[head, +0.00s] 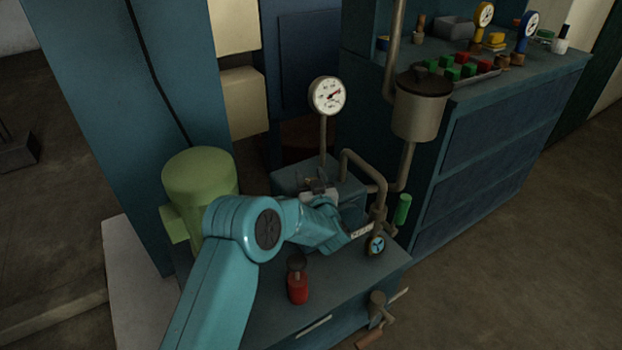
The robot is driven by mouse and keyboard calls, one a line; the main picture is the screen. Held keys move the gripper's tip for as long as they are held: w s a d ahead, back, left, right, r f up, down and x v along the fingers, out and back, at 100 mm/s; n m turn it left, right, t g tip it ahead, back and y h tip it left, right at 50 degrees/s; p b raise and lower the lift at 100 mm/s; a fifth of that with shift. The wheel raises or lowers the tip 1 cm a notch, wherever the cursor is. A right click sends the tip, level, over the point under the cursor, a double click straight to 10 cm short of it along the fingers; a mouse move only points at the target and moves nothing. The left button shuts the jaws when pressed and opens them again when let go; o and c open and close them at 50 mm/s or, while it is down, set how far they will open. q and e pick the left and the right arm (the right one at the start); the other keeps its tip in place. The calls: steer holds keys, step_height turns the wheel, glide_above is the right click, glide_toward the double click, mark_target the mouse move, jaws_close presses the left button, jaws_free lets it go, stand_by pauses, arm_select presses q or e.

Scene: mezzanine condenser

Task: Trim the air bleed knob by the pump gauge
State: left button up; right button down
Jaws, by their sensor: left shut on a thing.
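The pump gauge (327,96) is a round white dial on a thin post that rises from the teal pump block (290,182). My left arm reaches in from the bottom left over the bench. My left gripper (318,185) is at the top of the pump block, just in front of the foot of the gauge post. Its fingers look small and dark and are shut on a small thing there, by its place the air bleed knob. The knob itself is hidden by the fingers, so its setting cannot be seen. My right gripper is not in view.
A green motor (200,185) stands left of my arm. A red-based knob (298,288) stands in front. Pipes, a blue-marked round fitting (376,246), a green handle (403,209) and a grey pot (421,105) crowd the right. A cluttered cabinet (500,130) stands behind.

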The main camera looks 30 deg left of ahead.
arm_select(q)
steer(key=n+g+y, duration=0.3)
steer(key=shift+s+a+g, duration=0.1)
steer(key=shift+s+g, duration=0.05)
steer(key=shift+g, duration=0.15)
steer(key=shift+s+a+n+g+y+b, duration=0.15)
steer(key=shift+n+g+y+b, duration=0.5)
steer(key=shift+n+g+y, duration=0.7)
steer(key=shift+g+h, duration=0.35)
steer(key=shift+g, duration=0.1)
steer(key=o, duration=1)
steer(key=shift+c, duration=0.2)
steer(key=p+v, duration=0.3)
steer(key=v, duration=1.3)
